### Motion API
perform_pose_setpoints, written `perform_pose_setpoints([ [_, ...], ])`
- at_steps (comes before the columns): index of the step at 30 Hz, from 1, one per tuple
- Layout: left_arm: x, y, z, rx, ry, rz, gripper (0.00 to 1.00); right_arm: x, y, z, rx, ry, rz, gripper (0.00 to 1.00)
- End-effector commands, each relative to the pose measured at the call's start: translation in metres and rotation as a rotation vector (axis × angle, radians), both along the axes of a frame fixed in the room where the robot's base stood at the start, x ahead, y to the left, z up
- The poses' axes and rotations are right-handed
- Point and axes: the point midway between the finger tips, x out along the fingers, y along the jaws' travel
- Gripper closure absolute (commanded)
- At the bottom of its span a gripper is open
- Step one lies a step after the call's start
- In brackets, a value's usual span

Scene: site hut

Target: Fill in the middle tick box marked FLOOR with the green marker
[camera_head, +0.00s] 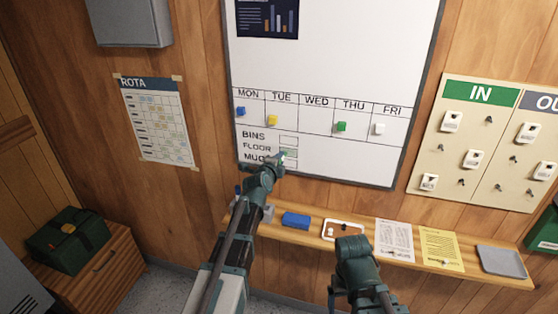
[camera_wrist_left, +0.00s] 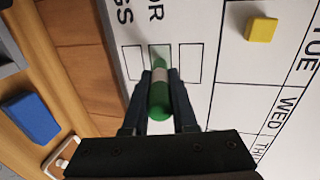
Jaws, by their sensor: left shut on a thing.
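The whiteboard (camera_head: 330,60) hangs on the wood wall, with BINS, FLOOR and a partly hidden third label at its lower left. The middle tick box (camera_head: 291,153) beside FLOOR looks pale green inside; it also shows in the left wrist view (camera_wrist_left: 158,50) between two white boxes. My left gripper (camera_head: 276,163) is at the board, shut on the green marker (camera_wrist_left: 160,98), which has a white band. The marker points at the middle box; its tip is hidden, so I cannot tell whether it touches. Of my right arm only links show, no fingers.
Below the board a shelf (camera_head: 465,270) holds a blue block (camera_head: 296,220), a small white tray (camera_head: 343,231), papers and a grey tray (camera_head: 501,262). Coloured magnets, such as a yellow one (camera_head: 272,120), sit on the board's day row. An IN/OUT board (camera_head: 470,125) hangs at right.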

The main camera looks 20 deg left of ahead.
Motion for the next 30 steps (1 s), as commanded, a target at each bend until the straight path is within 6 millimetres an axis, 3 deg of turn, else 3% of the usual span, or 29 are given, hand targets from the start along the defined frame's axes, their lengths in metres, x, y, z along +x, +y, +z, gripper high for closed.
perform_pose_setpoints([
  [30,0.002,-0.019,0.000,0.000,-0.001,0.000,1.00,0.000,0.000,0.000,0.000,0.000,0.000,0.10],
])
